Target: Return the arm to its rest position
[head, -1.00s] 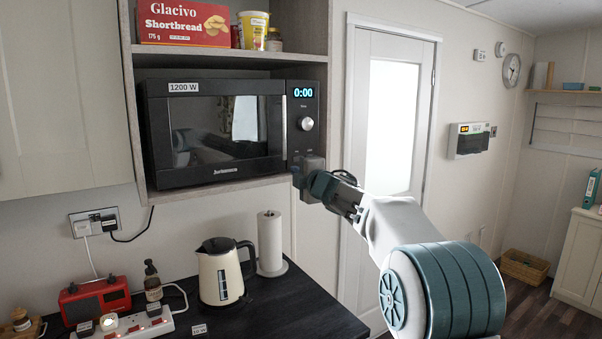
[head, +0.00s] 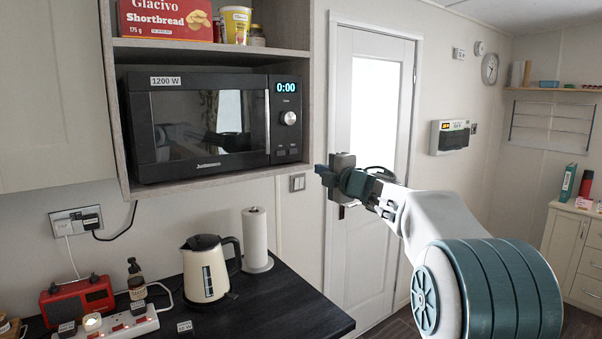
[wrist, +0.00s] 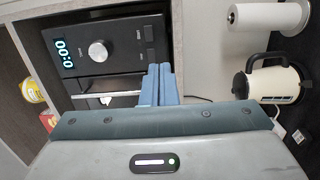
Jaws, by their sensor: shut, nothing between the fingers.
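My gripper (head: 322,172) is at the end of my raised arm, just right of the microwave shelf in the head view, in front of the wall and door. It holds nothing. In the wrist view its two blue-grey fingers (wrist: 158,84) are together, with the microwave (wrist: 105,45) behind them. The microwave (head: 205,125) sits in the wall shelf with its door shut and a display of 0:00.
Below, the dark worktop (head: 270,312) carries a cream kettle (head: 207,272), a paper roll (head: 256,238), a red radio (head: 76,300) and a power strip (head: 125,325). A shortbread box (head: 165,18) stands above the microwave. A white door (head: 372,180) is behind my arm.

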